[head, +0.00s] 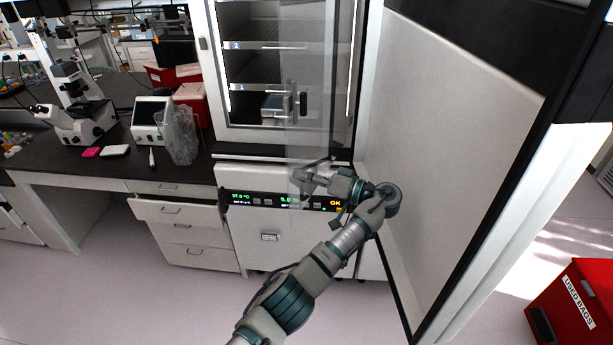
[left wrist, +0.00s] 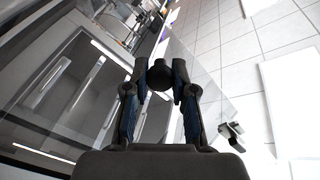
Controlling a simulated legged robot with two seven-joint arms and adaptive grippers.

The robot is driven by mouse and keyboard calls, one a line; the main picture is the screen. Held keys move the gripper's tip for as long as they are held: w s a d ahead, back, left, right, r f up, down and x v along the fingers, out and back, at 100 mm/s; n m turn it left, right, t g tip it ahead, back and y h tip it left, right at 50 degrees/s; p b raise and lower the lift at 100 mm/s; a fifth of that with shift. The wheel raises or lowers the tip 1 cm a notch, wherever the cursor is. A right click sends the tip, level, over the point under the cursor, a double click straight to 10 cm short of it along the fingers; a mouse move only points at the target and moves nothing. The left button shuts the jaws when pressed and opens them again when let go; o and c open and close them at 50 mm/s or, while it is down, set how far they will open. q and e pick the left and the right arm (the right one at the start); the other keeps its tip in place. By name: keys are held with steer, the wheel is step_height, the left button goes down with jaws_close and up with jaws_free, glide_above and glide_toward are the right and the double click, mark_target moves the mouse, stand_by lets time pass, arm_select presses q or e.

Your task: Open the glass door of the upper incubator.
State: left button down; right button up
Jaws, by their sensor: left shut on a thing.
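The glass door (head: 304,145) of the upper incubator (head: 225,140) is a clear pane that stands ajar, swung out from the lit chamber. A dark latch (head: 303,104) shows at the pane. My left gripper (head: 301,178) is at the pane's lower free edge, shut on the door. In the left wrist view, the fingers (left wrist: 160,84) close around a dark rounded piece, and the pane shows as a faint sheet beside them. Exactly which part of the door is gripped is hard to tell. My right gripper is not in view.
The thick white outer door (head: 455,130) stands wide open at the right, close to my left arm. A control panel (head: 265,200) lies below the chamber. A bench (head: 115,165) with a microscope (head: 75,105) is at the left. A red bin (head: 575,310) stands at lower right.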

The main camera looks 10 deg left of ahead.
mark_target(295, 140)
arm_select(q)
steer(key=c, duration=1.2)
jaws_free()
steer(key=shift+a, duration=0.1)
steer(key=shift+c, duration=0.2)
steer(key=o, duration=0.3)
steer(key=shift+w+a, duration=0.15)
steer(key=shift+w, duration=0.05)
steer(key=shift+w+a+f, duration=0.15)
steer(key=shift+r, duration=0.2)
steer(key=r, duration=0.8)
steer(key=shift+w+d+r, duration=0.1)
steer(key=shift+w+d, duration=0.05)
steer(key=shift+d, duration=0.15)
steer(key=shift+a+r, duration=0.3)
steer(key=shift+r, duration=0.35)
